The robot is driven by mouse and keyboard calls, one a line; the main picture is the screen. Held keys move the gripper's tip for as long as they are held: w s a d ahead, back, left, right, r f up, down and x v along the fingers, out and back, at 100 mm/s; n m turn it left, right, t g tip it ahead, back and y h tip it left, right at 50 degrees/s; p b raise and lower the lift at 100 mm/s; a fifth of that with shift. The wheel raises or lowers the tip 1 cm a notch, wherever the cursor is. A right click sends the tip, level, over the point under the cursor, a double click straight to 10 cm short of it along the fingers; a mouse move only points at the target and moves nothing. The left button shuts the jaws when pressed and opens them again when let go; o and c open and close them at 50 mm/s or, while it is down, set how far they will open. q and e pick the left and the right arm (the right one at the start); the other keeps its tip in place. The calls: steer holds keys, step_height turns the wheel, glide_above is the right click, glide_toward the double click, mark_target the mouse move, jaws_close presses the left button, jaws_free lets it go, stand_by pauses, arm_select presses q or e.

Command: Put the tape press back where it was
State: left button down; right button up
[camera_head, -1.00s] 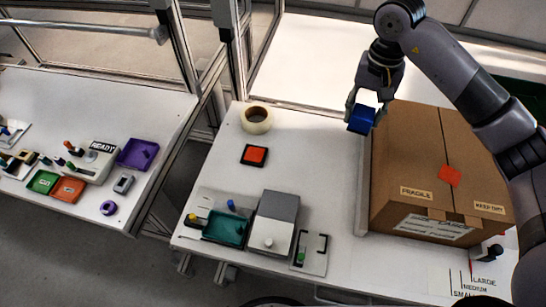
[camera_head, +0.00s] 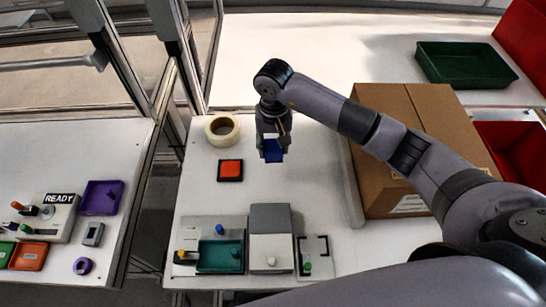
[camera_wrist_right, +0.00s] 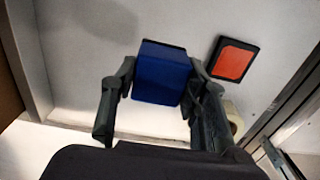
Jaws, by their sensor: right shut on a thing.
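The tape press is most likely the blue block (camera_head: 273,151), held above the white table (camera_head: 318,200). My right gripper (camera_head: 272,148) is shut on it. In the right wrist view the blue block (camera_wrist_right: 162,74) sits between the two fingers of the gripper (camera_wrist_right: 160,95). An orange-red pad with a dark frame (camera_head: 230,170) lies on the table to the left of the held block. It also shows in the right wrist view (camera_wrist_right: 233,61). My left gripper is not in view.
A tape roll (camera_head: 222,130) lies behind the orange pad. A brown carton (camera_head: 375,130) stands at the right under my right arm. A grey box (camera_head: 270,222) and a teal tray (camera_head: 219,257) stand at the front. The table between pad and carton is clear.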

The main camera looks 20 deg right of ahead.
mark_target(273, 153)
step_height(273, 153, down, 3)
steer(key=shift+f, duration=0.15)
step_height(273, 153, down, 3)
steer(key=shift+f+p, duration=0.2)
steer(key=shift+p, duration=0.45)
steer(key=shift+f, duration=0.45)
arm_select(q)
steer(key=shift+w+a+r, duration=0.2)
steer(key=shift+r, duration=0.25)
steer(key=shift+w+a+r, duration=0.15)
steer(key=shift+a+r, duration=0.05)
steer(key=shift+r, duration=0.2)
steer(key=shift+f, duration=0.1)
arm_select(e)
steer(key=shift+f, duration=0.1)
steer(key=shift+f+b, duration=0.15)
steer(key=shift+b, duration=0.15)
steer(key=o, duration=1)
